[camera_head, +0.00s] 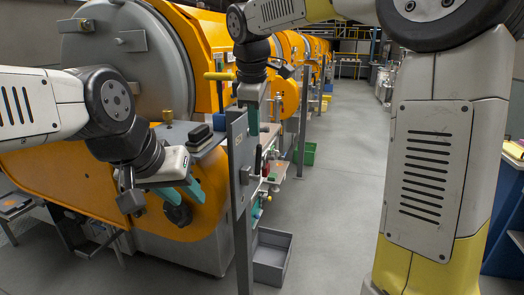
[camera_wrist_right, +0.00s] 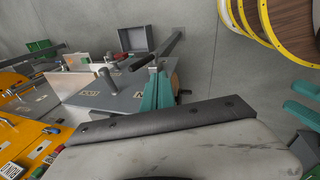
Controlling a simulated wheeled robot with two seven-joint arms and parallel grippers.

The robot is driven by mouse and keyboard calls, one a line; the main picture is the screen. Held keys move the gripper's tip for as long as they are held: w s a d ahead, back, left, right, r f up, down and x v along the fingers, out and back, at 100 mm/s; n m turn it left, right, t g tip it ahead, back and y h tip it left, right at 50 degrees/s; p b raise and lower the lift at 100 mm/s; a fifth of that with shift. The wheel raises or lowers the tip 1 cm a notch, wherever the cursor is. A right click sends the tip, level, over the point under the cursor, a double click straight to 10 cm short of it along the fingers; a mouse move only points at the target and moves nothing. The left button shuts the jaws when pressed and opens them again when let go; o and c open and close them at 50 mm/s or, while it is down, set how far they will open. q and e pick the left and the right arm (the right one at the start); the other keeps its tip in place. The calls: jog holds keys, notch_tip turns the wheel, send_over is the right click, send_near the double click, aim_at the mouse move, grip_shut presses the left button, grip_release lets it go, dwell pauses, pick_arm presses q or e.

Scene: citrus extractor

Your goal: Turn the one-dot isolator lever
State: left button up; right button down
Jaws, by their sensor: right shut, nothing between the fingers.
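A grey upright panel (camera_head: 238,150) stands on a post beside the orange machine, seen nearly edge-on in the head view. In the right wrist view its face (camera_wrist_right: 110,100) carries a long lever with a black grip (camera_wrist_right: 143,61) and a shorter dark handle (camera_wrist_right: 108,80). Small pale labels sit by them; their dots are too small to read. My right gripper (camera_head: 253,117) is at the panel's top; its teal fingers (camera_wrist_right: 156,90) are shut and empty, close beside the long lever; contact cannot be told. My left gripper (camera_head: 182,194) is open and empty, left of the panel.
The orange machine (camera_head: 120,195) with its round grey door (camera_head: 130,60) fills the left. A grey bin (camera_head: 271,255) stands on the floor behind the post, with a green crate (camera_head: 304,153) further back. The grey aisle floor (camera_head: 335,185) is clear.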

aim_at(259, 154)
jog(key=w+x, duration=0.1)
jog(key=x, duration=0.6)
jog(key=w+x, duration=0.1)
jog(key=x, duration=0.3)
jog(key=shift+w+d+r, duration=0.2)
jog(key=shift+w, duration=0.6)
jog(key=shift+w+d+g+y, duration=0.3)
jog(key=shift+w+g, duration=0.4)
jog(key=shift+w, duration=0.2)
jog(key=shift+w+d+f, duration=0.15)
jog(key=shift+w, duration=0.35)
jog(key=shift+w+d+f, duration=0.15)
jog(key=shift+w+d, duration=0.05)
jog(key=shift+w, duration=0.3)
jog(key=shift+w+d+f, duration=0.15)
jog(key=shift+w, duration=0.4)
